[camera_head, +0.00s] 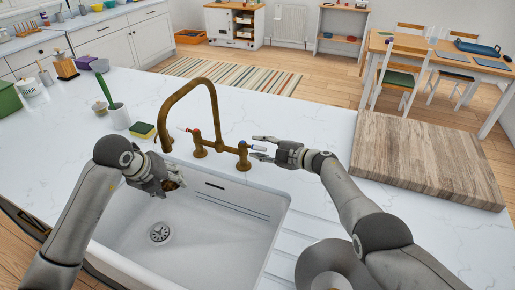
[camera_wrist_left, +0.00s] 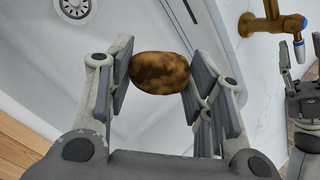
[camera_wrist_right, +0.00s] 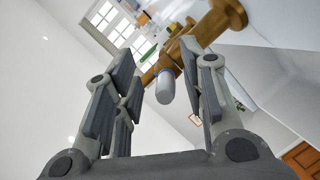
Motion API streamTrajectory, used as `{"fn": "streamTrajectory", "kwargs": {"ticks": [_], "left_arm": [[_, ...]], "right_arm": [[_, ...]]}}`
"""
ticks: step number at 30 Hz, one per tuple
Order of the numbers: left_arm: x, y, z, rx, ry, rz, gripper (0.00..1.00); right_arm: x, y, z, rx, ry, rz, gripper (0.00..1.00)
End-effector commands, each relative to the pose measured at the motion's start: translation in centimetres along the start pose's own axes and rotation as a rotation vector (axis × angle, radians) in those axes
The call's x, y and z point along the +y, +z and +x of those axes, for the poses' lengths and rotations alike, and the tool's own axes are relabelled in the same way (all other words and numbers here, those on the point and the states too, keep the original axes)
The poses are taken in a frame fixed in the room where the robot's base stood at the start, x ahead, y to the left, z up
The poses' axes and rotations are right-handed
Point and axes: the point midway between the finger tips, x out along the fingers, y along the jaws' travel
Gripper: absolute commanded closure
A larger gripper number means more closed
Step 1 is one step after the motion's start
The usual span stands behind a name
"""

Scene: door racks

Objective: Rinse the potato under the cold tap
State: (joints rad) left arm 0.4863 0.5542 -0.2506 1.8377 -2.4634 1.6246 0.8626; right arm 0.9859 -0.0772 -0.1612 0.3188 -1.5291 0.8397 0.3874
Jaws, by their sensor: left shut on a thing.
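The potato (camera_wrist_left: 160,72) is brown and mottled. My left gripper (camera_head: 168,185) is shut on it and holds it above the white sink (camera_head: 205,240), below the spout end of the brass tap (camera_head: 205,82). In the head view the potato is mostly hidden by the fingers. No water shows at the spout. The cold tap handle (camera_head: 244,146), marked blue, is at the right of the tap; its pale lever (camera_wrist_right: 165,88) also shows in the right wrist view. My right gripper (camera_head: 258,147) is open, with its fingers on either side of that lever. Contact cannot be told.
A red-marked handle (camera_head: 199,140) stands left of the blue one. A sponge (camera_head: 143,130) and a white brush pot (camera_head: 119,116) are left of the tap. A wooden board (camera_head: 430,155) lies on the right counter. The sink basin is empty.

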Motion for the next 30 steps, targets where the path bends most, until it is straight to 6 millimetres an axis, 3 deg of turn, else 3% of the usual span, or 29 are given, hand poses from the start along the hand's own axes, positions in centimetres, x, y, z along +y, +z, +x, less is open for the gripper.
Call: {"fn": "streamTrajectory", "kwargs": {"ticks": [19,27,30], "left_arm": [[-0.01,0.01,-0.01,0.000,0.000,0.000,0.71],[-0.01,0.01,-0.01,0.000,0.000,0.000,0.71],[-0.01,0.01,-0.01,0.000,0.000,0.000,0.71]], "right_arm": [[-0.36,-0.73,1.01,0.010,-0.006,0.000,0.63],[-0.37,-0.70,0.99,0.009,-0.006,0.000,0.98],[-0.37,-0.69,0.99,0.009,-0.006,0.001,1.00]]}}
